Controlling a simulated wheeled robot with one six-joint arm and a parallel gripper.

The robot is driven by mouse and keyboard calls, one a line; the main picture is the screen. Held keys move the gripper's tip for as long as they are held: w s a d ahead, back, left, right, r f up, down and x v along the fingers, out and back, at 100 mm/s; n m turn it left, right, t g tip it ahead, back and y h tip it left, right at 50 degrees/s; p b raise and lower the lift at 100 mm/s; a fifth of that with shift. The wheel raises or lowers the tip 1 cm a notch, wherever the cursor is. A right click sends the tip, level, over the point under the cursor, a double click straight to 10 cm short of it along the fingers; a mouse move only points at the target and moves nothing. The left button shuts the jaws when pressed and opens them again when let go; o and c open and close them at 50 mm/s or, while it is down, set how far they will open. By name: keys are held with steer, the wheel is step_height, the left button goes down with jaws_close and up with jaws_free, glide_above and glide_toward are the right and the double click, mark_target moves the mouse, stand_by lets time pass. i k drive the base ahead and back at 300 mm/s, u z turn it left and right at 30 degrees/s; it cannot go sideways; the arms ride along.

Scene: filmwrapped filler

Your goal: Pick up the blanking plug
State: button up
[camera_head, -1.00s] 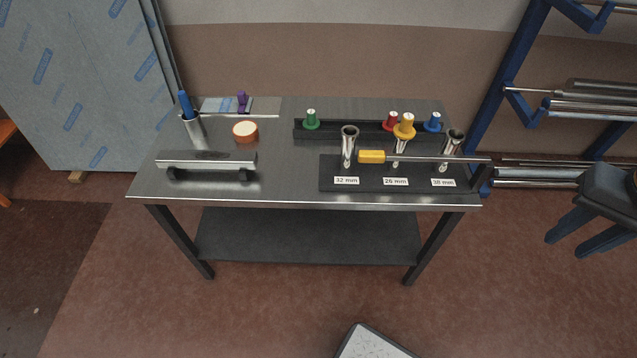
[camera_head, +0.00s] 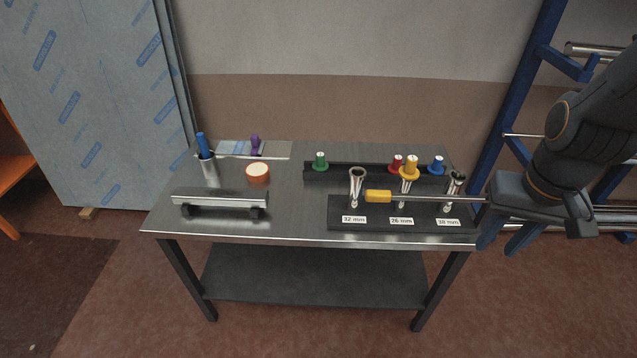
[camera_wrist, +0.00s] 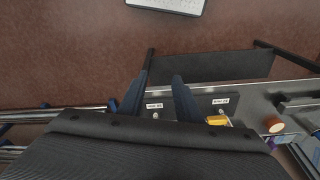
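Four blanking plugs show in the head view. The green plug (camera_head: 320,162), red plug (camera_head: 396,163) and blue plug (camera_head: 437,165) stand in a row on a black rail (camera_head: 350,173). The yellow plug (camera_head: 410,167) sits at the middle, 26 mm tube (camera_head: 403,188). Open tubes stand at 32 mm (camera_head: 357,184) and 38 mm (camera_head: 455,185). My gripper (camera_head: 498,248) is beyond the table's right end, apart from every plug. In the wrist view its two blue fingers (camera_wrist: 161,80) stand apart with nothing between them. Which plug is meant cannot be told.
An orange-rimmed roll (camera_head: 257,172), a metal bar on black feet (camera_head: 220,200) and a cup with a blue handle (camera_head: 209,170) stand at left. The blue rack (camera_head: 525,90) is at right.

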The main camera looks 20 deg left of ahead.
mark_target(436, 169)
steer(key=u, duration=0.55)
steer(key=i, duration=0.6)
steer(key=z, duration=0.1)
steer(key=k, duration=1.25)
steer(key=u, duration=0.2)
steer(key=i, duration=1.75)
steer(key=z, duration=0.95)
